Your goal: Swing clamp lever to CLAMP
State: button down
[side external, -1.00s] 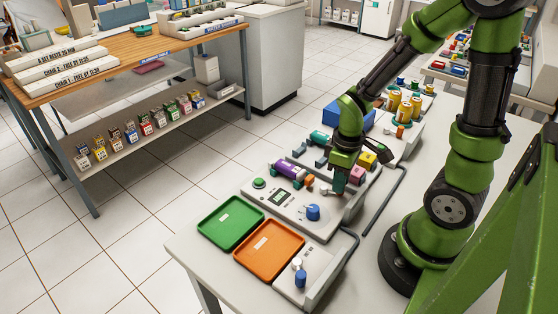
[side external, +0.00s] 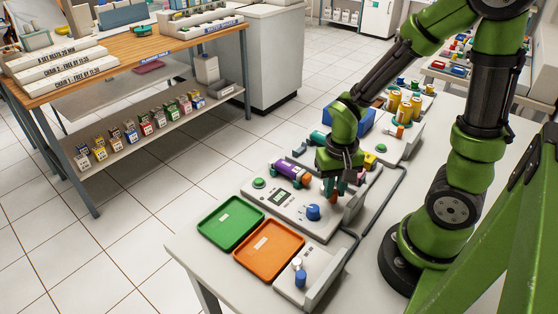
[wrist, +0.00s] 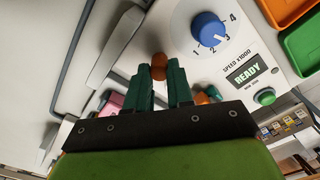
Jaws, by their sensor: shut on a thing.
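My gripper (side external: 334,190) is low over the grey control unit (side external: 284,212), behind its blue knob (side external: 313,212). In the wrist view my gripper's green fingers (wrist: 160,82) are closed around a small orange-brown knob (wrist: 159,61), which appears to be the clamp lever's grip. The lever's arm and any CLAMP marking are hidden by the fingers or too small to read.
The unit has a READY display (wrist: 244,75) and a green button (wrist: 265,97). Green (side external: 230,222) and orange (side external: 268,248) trays lie in front. A hose (side external: 389,190) runs along the right.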

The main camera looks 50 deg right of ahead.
jog(key=shift+w+a+m, duration=0.15)
jog(key=shift+m, duration=0.45)
jog(key=c, duration=1)
grip_release()
jog(key=shift+r, duration=0.15)
notch_tip(320, 180, up, 17)
jog(key=shift+f, duration=0.2)
